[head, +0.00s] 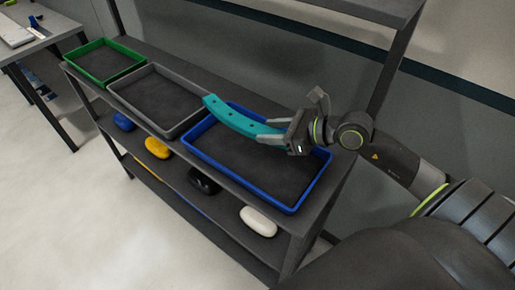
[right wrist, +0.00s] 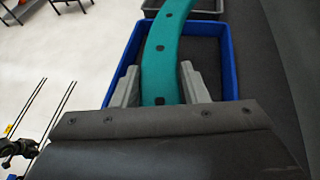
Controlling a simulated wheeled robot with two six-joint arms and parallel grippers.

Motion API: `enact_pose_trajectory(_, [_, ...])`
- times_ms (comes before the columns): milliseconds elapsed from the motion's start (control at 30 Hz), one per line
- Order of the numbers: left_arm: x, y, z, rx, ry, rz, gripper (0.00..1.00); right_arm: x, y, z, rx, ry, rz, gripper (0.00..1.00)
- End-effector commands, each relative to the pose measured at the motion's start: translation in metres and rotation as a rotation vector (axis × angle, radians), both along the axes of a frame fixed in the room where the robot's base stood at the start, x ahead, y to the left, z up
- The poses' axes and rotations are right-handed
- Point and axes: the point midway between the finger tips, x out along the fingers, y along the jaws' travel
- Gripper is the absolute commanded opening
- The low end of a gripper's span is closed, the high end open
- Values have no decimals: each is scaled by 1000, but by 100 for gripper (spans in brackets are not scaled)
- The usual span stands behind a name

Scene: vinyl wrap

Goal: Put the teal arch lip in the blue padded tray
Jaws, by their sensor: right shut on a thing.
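The teal arch lip (head: 236,118) is a curved strip with several dark holes. My right gripper (head: 270,135) is shut on its near end and holds it over the blue padded tray (head: 291,210). The far end of the lip reaches the edge between the blue tray and the grey tray. In the right wrist view the teal arch lip (right wrist: 160,62) runs away between the fingers of my right gripper (right wrist: 165,88), with the blue padded tray (right wrist: 230,60) below it. I cannot tell whether the lip touches the tray. My left gripper is not in view.
A grey tray (head: 168,132) and a green tray (head: 100,82) stand left of the blue tray on the top shelf. The lower shelf holds blue, yellow, black and white (head: 258,221) rounded objects. A shelf post rises behind the trays. The blue tray's floor looks clear.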

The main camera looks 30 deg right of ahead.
Motion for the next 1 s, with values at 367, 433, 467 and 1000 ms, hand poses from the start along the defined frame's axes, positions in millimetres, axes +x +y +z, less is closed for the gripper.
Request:
enact_pose_trajectory(367, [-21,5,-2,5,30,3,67,1,-3,-55,6,-2,-14,12])
enact_pose_trajectory(433, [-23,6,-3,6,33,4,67,1,-3,-61,4,-2,-14,12])
enact_pose_trajectory(467, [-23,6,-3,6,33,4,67,1,-3,-64,5,-2,-14,12])
enact_pose_trajectory(1000, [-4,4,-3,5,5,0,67,0,-3,-97,1,-2,-11,43])
